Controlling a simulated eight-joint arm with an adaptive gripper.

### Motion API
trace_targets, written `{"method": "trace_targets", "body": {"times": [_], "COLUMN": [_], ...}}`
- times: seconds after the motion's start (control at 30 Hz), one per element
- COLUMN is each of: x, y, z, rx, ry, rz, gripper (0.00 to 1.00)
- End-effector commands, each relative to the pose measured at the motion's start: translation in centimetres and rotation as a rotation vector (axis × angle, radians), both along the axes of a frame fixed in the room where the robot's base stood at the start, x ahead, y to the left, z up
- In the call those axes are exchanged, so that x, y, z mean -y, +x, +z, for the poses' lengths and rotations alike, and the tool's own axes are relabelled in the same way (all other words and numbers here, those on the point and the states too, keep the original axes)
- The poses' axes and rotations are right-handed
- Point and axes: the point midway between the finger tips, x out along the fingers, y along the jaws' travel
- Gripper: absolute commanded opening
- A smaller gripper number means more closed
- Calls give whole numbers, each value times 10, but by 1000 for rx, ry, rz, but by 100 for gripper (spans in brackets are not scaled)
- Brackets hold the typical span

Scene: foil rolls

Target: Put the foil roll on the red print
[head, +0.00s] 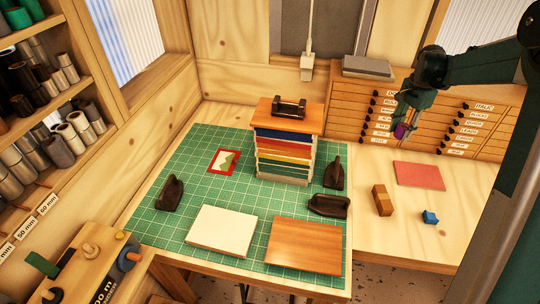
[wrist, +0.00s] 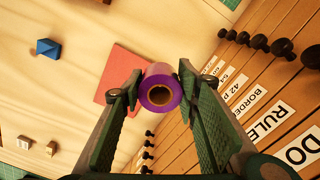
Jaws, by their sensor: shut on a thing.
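My gripper (head: 404,124) is shut on a purple foil roll (head: 400,131) and holds it in the air in front of the drawer cabinet. In the wrist view the roll (wrist: 160,90) sits between the two fingers, its hollow cardboard core facing the camera. A plain red rectangular sheet (head: 419,175) lies flat on the pale bench, below and slightly right of the roll in the head view. In the wrist view the sheet (wrist: 121,68) is partly hidden behind the roll and left finger. A small red-bordered picture (head: 223,161) lies on the green mat.
Labelled drawers (head: 445,120) stand behind the gripper. A brown block (head: 382,200) and a blue piece (head: 430,217) lie near the red sheet. Bare bench surrounds the red sheet.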

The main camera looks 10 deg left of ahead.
Motion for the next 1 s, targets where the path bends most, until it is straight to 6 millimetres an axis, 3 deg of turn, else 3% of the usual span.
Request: {"method": "trace_targets", "body": {"times": [0.03, 0.2, 0.67, 1.0], "x": [-18, -69, -192, -306], "y": [5, 19, 39, 47], "z": [2, 9, 27, 40], "rx": [0, 0, 0, 0], "ry": [0, 0, 0, 0], "rz": [14, 49, 129, 147], "gripper": [18, 18, 18, 18]}}
